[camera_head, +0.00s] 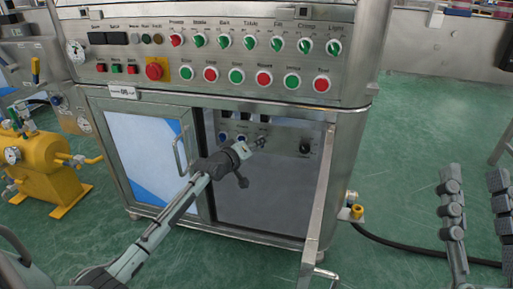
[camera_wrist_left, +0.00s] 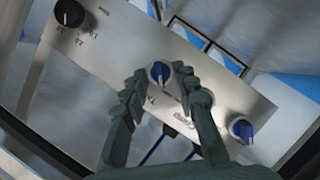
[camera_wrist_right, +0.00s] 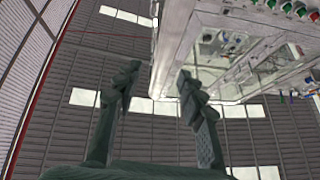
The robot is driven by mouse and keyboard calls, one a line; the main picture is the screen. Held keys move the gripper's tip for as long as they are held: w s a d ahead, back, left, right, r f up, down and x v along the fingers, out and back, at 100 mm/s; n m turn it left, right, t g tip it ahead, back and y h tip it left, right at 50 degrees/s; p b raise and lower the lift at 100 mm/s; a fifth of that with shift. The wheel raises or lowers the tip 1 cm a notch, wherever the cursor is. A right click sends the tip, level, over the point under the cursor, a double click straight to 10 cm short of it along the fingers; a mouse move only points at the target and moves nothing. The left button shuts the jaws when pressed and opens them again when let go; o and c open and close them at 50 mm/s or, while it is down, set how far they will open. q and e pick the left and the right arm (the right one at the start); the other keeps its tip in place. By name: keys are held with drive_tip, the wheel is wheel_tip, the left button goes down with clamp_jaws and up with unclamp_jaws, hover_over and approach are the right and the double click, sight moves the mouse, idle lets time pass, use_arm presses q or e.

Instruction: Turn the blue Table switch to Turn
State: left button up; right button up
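In the left wrist view, one blue switch (camera_wrist_left: 159,72) shows between the fingertips of my left gripper (camera_wrist_left: 163,88), and the other blue switch (camera_wrist_left: 242,130) lies to the right of the fingers. The small labels are too unclear to tell which switch is Table. My left gripper (camera_head: 260,143) is open at the panel in the head view; contact with the switch cannot be told. My right gripper (camera_head: 472,177) is open and empty at the right, and its fingers show in the right wrist view (camera_wrist_right: 155,85).
A black knob (camera_head: 305,147) sits on the same panel. The open cabinet door (camera_head: 321,195) stands right of my left arm. The upper console (camera_head: 210,52) has several switches and buttons. A yellow machine (camera_head: 45,160) stands at the left.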

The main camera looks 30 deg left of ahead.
use_arm(q)
drive_tip(key=shift+c, duration=0.3)
clamp_jaws()
